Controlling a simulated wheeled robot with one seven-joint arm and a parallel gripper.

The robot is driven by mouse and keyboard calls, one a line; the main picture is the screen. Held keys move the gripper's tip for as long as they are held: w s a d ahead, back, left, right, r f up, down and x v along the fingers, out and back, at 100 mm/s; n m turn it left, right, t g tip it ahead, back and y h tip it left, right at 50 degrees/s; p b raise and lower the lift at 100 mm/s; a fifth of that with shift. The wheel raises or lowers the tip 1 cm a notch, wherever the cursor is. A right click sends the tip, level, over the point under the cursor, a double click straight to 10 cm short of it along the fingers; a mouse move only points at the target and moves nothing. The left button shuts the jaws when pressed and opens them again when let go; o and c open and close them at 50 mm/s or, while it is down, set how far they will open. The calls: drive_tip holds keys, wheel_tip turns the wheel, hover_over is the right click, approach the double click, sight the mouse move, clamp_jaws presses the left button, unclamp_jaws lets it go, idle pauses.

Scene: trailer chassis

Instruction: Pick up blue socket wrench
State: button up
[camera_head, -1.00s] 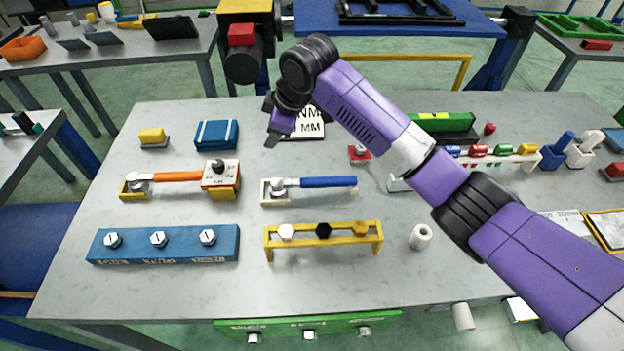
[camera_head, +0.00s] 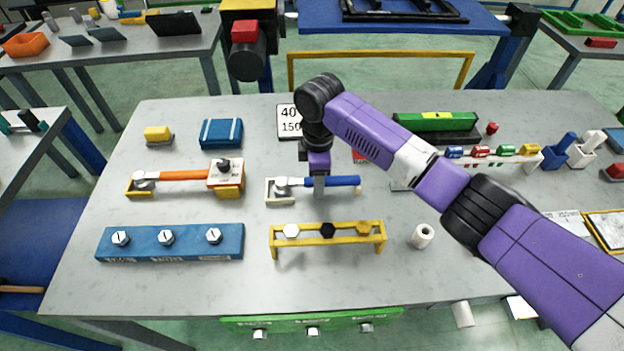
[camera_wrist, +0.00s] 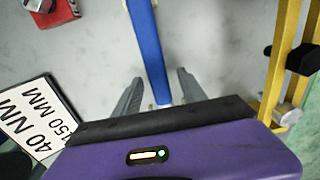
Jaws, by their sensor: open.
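The blue socket wrench (camera_head: 332,182) lies on the grey table, its head at the left on a small white holder (camera_head: 283,190) and its blue handle pointing right. My gripper (camera_head: 319,190) is over the handle, pointing down. In the wrist view the blue handle (camera_wrist: 147,45) runs between the two open fingers of my gripper (camera_wrist: 158,95), with a gap on both sides. The fingers do not touch the handle there. My gripper hides a small part of the handle in the head view.
An orange wrench (camera_head: 180,175) lies to the left. A yellow rack with bolts (camera_head: 330,238) stands in front, and a blue bolt block (camera_head: 170,243) at front left. A black and white sign (camera_head: 289,122) stands behind my gripper. A white roll (camera_head: 422,236) is at front right.

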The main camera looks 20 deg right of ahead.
drive_tip(key=shift+f, duration=0.85)
drive_tip(key=shift+c, duration=0.4)
clamp_jaws()
drive_tip(key=shift+w+r, duration=0.1)
drive_tip(key=shift+r, duration=0.1)
